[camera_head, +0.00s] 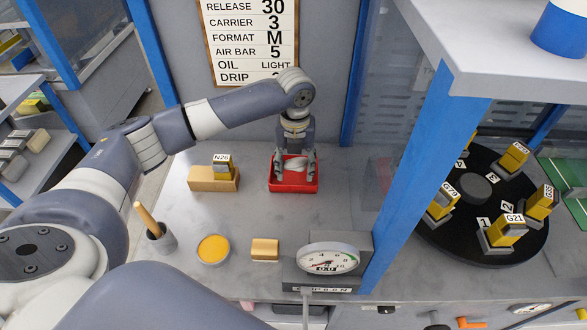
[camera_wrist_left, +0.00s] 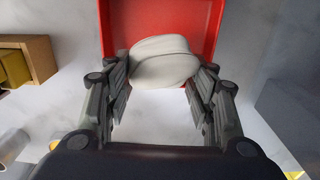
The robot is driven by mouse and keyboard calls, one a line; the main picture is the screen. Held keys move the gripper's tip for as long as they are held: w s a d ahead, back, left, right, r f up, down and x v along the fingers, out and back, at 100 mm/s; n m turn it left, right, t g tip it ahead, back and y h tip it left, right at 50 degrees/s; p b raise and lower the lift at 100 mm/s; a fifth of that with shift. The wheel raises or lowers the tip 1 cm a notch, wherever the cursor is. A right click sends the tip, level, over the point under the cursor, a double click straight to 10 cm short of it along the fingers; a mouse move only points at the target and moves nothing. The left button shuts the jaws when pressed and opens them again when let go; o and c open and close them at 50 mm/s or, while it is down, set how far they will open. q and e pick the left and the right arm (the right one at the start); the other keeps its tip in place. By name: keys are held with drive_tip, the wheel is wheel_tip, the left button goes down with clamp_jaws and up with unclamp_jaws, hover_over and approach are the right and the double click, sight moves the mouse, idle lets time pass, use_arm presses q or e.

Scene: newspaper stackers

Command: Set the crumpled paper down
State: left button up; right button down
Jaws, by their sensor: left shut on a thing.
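The crumpled paper (camera_head: 293,163) is a whitish, rounded wad. My left gripper (camera_head: 295,174) points down over the red tray (camera_head: 294,188) at the back of the grey worktop and is shut on the paper. In the left wrist view the paper (camera_wrist_left: 163,62) sits between the two dark fingers, in front of the red tray (camera_wrist_left: 160,13). Whether the paper touches the tray floor cannot be told. My right gripper is not in view.
A wooden block with an N26 tag (camera_head: 213,180) stands left of the tray. A cup with a wooden handle (camera_head: 160,238), a yellow-filled dish (camera_head: 213,249), a tan block (camera_head: 264,249) and a dial gauge (camera_head: 328,259) line the front. A blue post (camera_head: 425,180) rises to the right.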

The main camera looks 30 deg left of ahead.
sight(293, 174)
use_arm(q)
drive_tip(key=shift+w+a+f, duration=0.1)
drive_tip(key=shift+w+a, duration=0.25)
drive_tip(key=shift+w, duration=0.05)
wheel_tip(293, 174, down, 3)
drive_tip(key=shift+p, duration=0.8)
drive_tip(key=shift+f, duration=0.2)
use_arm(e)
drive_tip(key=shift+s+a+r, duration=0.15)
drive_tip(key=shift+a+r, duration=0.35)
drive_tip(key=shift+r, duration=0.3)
use_arm(q)
drive_tip(key=o, duration=0.9)
drive_tip(key=shift+f, duration=0.15)
drive_tip(key=shift+o, duration=0.2)
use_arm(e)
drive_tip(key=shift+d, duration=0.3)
